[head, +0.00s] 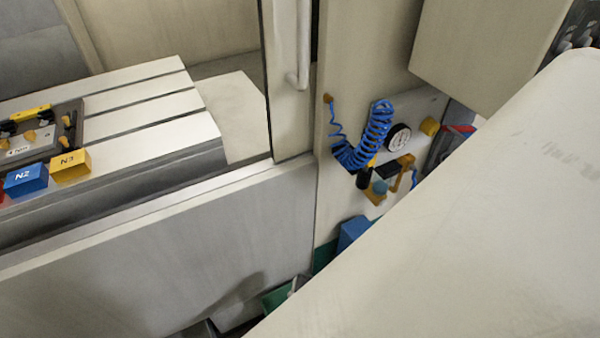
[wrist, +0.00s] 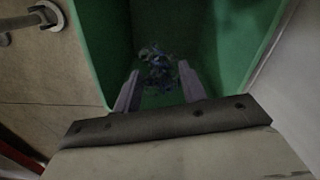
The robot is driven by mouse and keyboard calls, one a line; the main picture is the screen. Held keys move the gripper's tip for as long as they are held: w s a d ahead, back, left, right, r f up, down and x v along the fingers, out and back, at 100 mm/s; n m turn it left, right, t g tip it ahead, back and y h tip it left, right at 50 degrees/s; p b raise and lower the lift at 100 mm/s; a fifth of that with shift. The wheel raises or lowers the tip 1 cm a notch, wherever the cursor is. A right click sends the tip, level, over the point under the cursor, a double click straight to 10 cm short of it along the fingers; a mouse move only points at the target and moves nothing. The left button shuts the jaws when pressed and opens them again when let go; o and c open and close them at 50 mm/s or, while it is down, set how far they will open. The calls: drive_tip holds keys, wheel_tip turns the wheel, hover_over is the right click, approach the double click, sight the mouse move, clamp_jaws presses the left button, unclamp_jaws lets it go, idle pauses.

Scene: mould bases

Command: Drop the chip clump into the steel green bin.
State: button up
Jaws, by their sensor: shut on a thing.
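The chip clump (wrist: 160,72) is a dark bluish-grey tangle between the fingertips of my gripper (wrist: 158,82) in the wrist view. My gripper is shut on it. The green bin (wrist: 90,45) fills the view behind the clump, and its green walls rise on both sides. The clump and fingertips appear over or within the bin's opening; the exact height is unclear. In the head view, only a small green part of the bin (head: 275,297) shows at the bottom. My large pale arm link hides the rest there, along with the clump.
A pale machine panel (head: 170,265) stands beside the bin. A blue coiled hose (head: 365,140) and a gauge (head: 398,138) are on the machine's wall. A blue box (head: 352,230) is below them. The slotted table (head: 150,110) holds blue and yellow blocks at left.

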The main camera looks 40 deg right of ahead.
drive_tip(key=shift+f, duration=0.4)
drive_tip(key=o, duration=1.1)
drive_tip(key=shift+c, duration=0.2)
drive_tip(key=shift+r, duration=0.1)
wheel_tip(320, 180, up, 14)
drive_tip(key=shift+p, duration=0.45)
